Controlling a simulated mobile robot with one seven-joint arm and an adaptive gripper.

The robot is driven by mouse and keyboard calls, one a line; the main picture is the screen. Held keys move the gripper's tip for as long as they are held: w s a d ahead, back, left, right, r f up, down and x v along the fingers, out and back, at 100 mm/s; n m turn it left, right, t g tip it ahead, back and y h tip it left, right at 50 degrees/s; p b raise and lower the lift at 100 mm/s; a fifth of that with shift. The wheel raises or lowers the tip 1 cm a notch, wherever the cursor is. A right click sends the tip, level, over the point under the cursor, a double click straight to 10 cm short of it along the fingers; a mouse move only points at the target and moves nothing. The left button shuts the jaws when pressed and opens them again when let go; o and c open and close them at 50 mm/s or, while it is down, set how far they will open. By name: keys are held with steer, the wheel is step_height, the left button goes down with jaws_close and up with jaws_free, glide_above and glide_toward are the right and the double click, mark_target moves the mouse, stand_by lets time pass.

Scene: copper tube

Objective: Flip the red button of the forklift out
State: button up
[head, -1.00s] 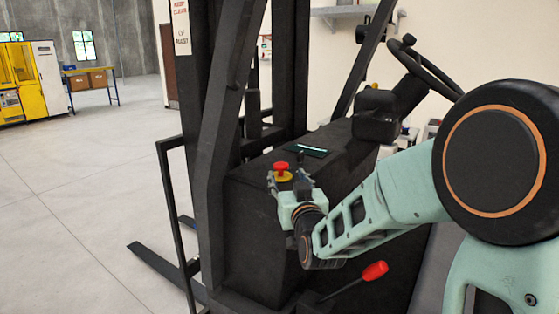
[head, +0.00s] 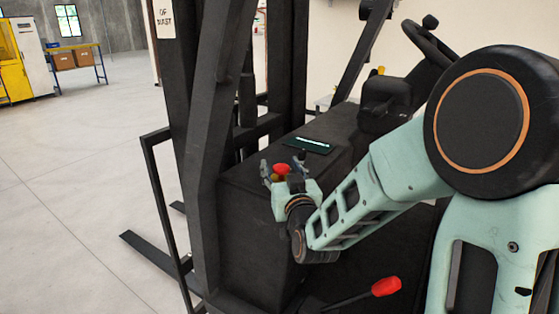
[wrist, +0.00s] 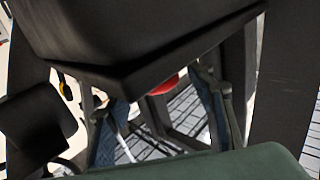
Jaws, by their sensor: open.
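The red button (head: 281,169) sits at the near-left corner of the forklift's black body (head: 245,225). My gripper (head: 283,172) is open at the button, with one finger to its left and one to its right in the head view. The gripper hides the button's lower part and most of its yellow base. In the wrist view, part of the red button (wrist: 163,86) shows below the edge of a dark block, between the two spread fingers of my gripper (wrist: 160,105). I see no clear contact between fingers and button.
The forklift's dark mast (head: 208,110) and side frame stand to the left. A dark tablet-like panel (head: 310,145) lies on the body behind the button. A lever with a red knob (head: 386,286) is below my arm. The steering wheel (head: 432,42) is at upper right. Open floor lies left.

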steer(key=shift+w, duration=0.1)
jaws_close()
stand_by(0.5)
